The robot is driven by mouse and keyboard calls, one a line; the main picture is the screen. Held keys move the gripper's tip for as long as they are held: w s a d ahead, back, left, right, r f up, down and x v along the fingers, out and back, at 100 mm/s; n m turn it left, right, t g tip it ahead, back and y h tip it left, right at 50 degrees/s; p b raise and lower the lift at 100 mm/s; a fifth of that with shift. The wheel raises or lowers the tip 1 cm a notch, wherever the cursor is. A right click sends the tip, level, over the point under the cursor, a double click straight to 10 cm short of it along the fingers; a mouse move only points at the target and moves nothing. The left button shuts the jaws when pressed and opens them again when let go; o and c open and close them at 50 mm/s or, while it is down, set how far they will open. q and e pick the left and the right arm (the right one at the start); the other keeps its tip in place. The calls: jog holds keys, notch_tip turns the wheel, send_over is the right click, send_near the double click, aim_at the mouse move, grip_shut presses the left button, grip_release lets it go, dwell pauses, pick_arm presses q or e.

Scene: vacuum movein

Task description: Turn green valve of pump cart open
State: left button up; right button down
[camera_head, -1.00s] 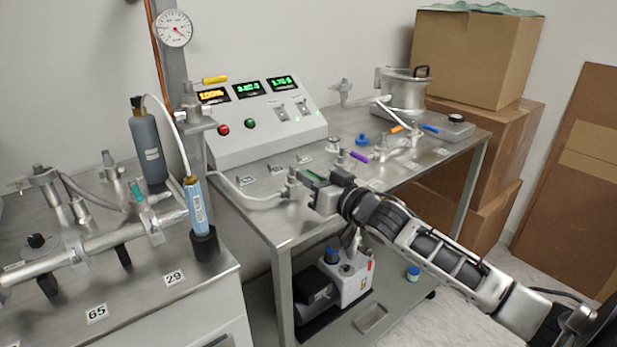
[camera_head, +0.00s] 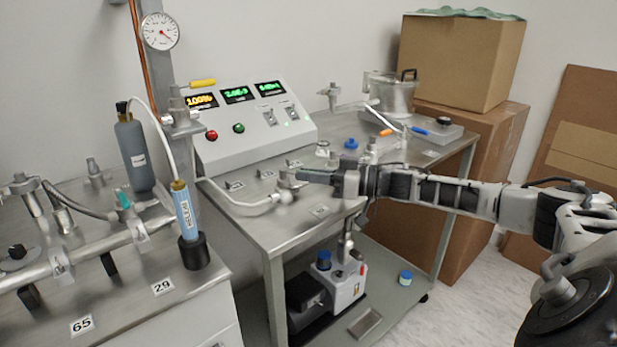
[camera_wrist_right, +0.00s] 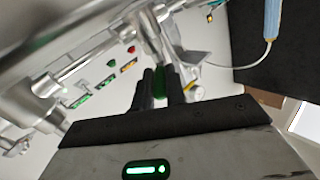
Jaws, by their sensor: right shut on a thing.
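The green valve handle (camera_wrist_right: 160,82) shows in the right wrist view between the two dark fingers of my right gripper (camera_wrist_right: 161,88). The jaws are shut on it. In the head view my right gripper (camera_head: 312,178) reaches in from the right, just above the near edge of the pump cart (camera_head: 262,228), and hides the handle. The metal valve body (camera_head: 286,184) stands at the fingertips, joined on its left to a pale hose. My left gripper is not in view.
The control box (camera_head: 255,130) with three lit readouts stands at the cart's back. A blue-handled valve (camera_head: 351,143) and a metal chamber (camera_head: 392,92) stand farther right. At left is a bench with pipes and a grey bottle (camera_head: 133,153). Cardboard boxes (camera_head: 455,60) stand behind.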

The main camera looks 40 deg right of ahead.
dwell(0.4)
jog(key=c, duration=1.4)
grip_release()
jog(key=shift+c, duration=0.2)
jog(key=shift+d, duration=0.1)
jog(key=shift+s+d+f, duration=0.1)
jog(key=shift+s+d, duration=0.1)
jog(key=v, duration=1.5)
jog(key=shift+d, duration=0.25)
